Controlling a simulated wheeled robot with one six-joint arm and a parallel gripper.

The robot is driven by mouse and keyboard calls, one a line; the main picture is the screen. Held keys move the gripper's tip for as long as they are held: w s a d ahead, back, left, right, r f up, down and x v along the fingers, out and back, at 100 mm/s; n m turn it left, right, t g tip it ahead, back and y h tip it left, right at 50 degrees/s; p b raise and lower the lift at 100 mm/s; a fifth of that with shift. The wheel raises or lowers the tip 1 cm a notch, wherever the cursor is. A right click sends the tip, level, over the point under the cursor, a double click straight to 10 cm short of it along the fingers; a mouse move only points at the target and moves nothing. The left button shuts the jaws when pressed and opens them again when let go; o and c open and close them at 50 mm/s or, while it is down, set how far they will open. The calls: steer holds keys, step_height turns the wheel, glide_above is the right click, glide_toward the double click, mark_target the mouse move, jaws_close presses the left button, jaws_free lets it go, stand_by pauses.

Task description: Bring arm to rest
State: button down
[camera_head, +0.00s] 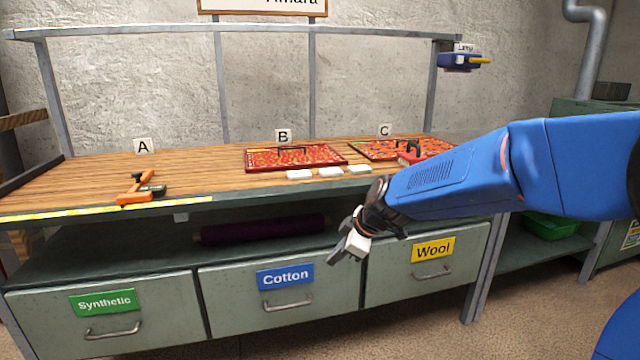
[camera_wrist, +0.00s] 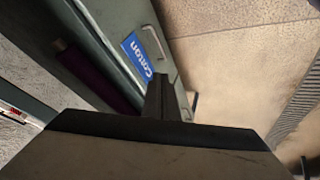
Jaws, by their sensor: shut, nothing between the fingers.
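My gripper (camera_head: 350,248) is at the end of my blue arm, which reaches in from the right in the head view. The gripper hangs in front of the workbench, pointing down and to the left, over the area between the Cotton and Wool drawers. Its fingers are shut and hold nothing. In the wrist view the closed fingers (camera_wrist: 161,98) show near the middle, with the blue Cotton label (camera_wrist: 137,57) behind them. I cannot tell the exact gap between the fingers and the drawer fronts.
The workbench top (camera_head: 215,180) carries an orange tool (camera_head: 137,190), red patterned rugs (camera_head: 290,157) and several white blocks (camera_head: 330,172). Below are the Synthetic (camera_head: 150,327), Cotton (camera_head: 235,314) and Wool (camera_head: 385,285) drawers, all shut. A dark purple roll (camera_head: 260,230) lies on the shelf. Floor in front is clear.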

steer(key=s+d+m+h, duration=0.2)
steer(key=s+d+m, duration=0.6)
steer(key=s+d, duration=0.4)
steer(key=s+d+m+h, duration=0.3)
steer(key=s+d+m, duration=0.4)
steer(key=s+d, duration=0.6)
steer(key=s, duration=0.8)
steer(key=shift+d+r+m, duration=0.15)
steer(key=shift+r+m, duration=0.2)
steer(key=shift+m, duration=0.05)
